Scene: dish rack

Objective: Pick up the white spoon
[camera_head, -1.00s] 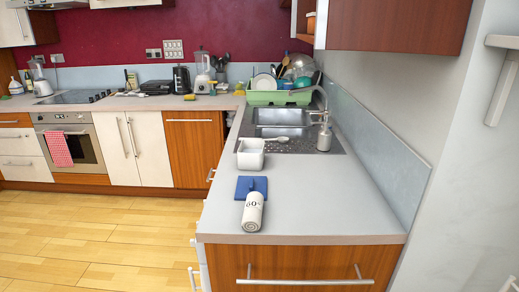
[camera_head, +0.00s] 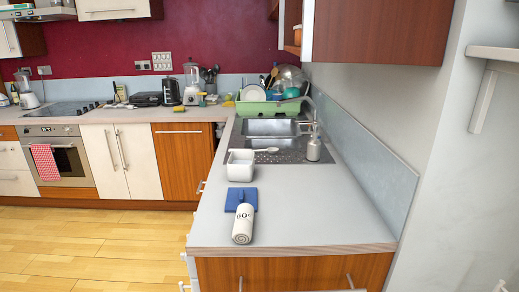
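The white spoon (camera_head: 266,150) lies on the near drainer part of the sink unit, just right of a white square container (camera_head: 240,165). Its handle end lies close to the container's rim; I cannot tell whether they touch. Neither of my grippers shows in the head view.
A steel double sink (camera_head: 270,128) is behind the spoon, with a soap dispenser (camera_head: 313,149) to its right. A green dish rack (camera_head: 268,107) with dishes stands at the back. A blue cloth (camera_head: 241,195) and a white rolled item (camera_head: 243,224) lie in front. The right counter is clear.

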